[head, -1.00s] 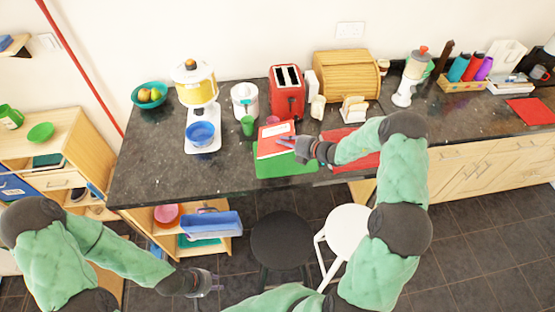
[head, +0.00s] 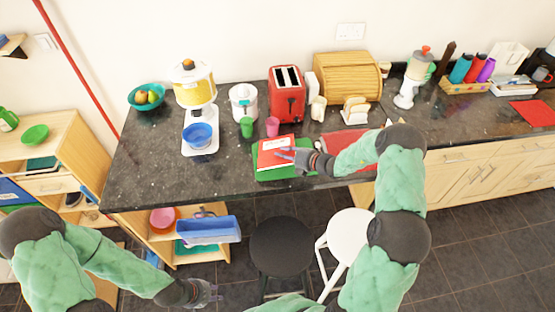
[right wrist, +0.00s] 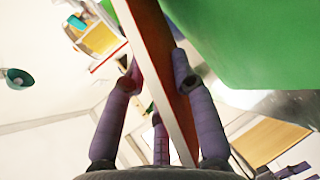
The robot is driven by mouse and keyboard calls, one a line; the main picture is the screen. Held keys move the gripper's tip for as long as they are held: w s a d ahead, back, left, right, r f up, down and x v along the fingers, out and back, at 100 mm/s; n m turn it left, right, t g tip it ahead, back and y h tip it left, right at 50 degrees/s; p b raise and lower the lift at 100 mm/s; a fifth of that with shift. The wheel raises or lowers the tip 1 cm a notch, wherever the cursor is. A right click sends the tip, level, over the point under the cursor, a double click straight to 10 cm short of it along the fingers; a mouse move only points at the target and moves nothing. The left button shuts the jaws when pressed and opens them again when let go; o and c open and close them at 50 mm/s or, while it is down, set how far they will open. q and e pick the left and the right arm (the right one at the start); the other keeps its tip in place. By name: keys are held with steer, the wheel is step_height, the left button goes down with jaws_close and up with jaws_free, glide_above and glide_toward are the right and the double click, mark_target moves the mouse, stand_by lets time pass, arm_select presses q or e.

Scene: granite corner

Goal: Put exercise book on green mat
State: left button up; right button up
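The exercise book (head: 274,151) is red with a white label. In the head view it is over the green mat (head: 263,175), which shows along its front and right sides. My right gripper (head: 291,154) is shut on the book's right edge. I cannot tell whether the book touches the mat. My left gripper (head: 211,293) is empty, low in front of the counter, with fingers apart.
A pink cup (head: 272,126) and a green cup (head: 247,127) stand just behind the book. A red toaster (head: 287,95) is further back. A red mat (head: 345,140) lies to the right, partly under my right arm.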

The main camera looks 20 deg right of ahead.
steer(key=p+v, duration=0.3)
steer(key=v, duration=0.1)
steer(key=shift+s+d+r, duration=0.2)
steer(key=shift+r, duration=0.05)
steer(key=shift+p+v, duration=0.6)
steer(key=shift+v, duration=0.6)
steer(key=shift+s+d, duration=0.15)
steer(key=shift+s, duration=0.3)
step_height(320, 180, up, 7)
steer(key=s+d+p, duration=0.1)
steer(key=s+p, duration=0.1)
steer(key=p, duration=0.5)
steer(key=shift+s+d, duration=0.25)
